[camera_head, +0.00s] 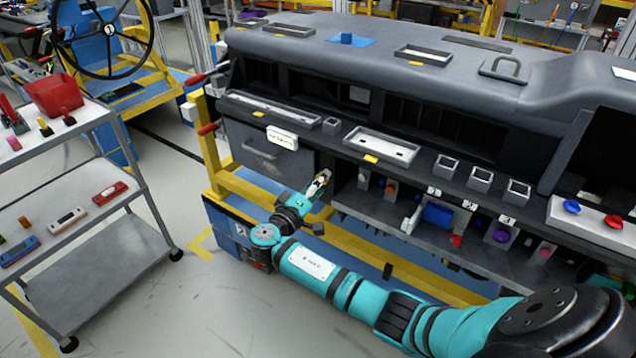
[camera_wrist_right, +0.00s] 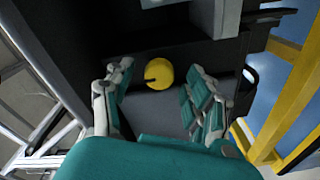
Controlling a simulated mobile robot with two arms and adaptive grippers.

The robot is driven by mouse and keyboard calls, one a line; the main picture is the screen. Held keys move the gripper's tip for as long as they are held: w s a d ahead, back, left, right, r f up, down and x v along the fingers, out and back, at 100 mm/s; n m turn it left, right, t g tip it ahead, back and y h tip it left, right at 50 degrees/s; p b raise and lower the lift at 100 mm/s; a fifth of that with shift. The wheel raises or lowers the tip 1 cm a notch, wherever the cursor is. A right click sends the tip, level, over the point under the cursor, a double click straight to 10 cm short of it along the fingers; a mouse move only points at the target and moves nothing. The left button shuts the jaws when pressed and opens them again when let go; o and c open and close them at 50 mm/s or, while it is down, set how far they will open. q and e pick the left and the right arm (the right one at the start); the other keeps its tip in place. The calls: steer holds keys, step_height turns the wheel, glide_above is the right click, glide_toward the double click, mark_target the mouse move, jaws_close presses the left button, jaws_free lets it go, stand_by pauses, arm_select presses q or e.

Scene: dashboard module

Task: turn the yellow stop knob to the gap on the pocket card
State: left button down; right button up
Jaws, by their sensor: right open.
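The yellow stop knob (camera_wrist_right: 163,69) shows in the right wrist view as a round yellow face with a dark mark at its lower left. My right gripper (camera_wrist_right: 158,88) is open, with one finger on each side of the knob and visible space between. In the head view the right gripper (camera_head: 320,184) is at the dashboard's lower front, and I cannot make out the knob there. My left gripper is not in view.
The grey dashboard (camera_head: 340,55) has several trays and recesses. An open shelf right of the gripper holds several items, including a blue block (camera_head: 437,215). A yellow frame (camera_head: 235,190) runs below. A grey cart (camera_head: 115,225) stands left, with clear floor between.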

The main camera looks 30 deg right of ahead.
jaws_close()
stand_by(0.4)
steer(key=shift+n, duration=0.3)
steer(key=shift+r+n+p, duration=0.1)
steer(key=shift+n+p, duration=2.7)
steer(key=shift+n, duration=1.2)
jaws_free()
steer(key=shift+w, duration=0.1)
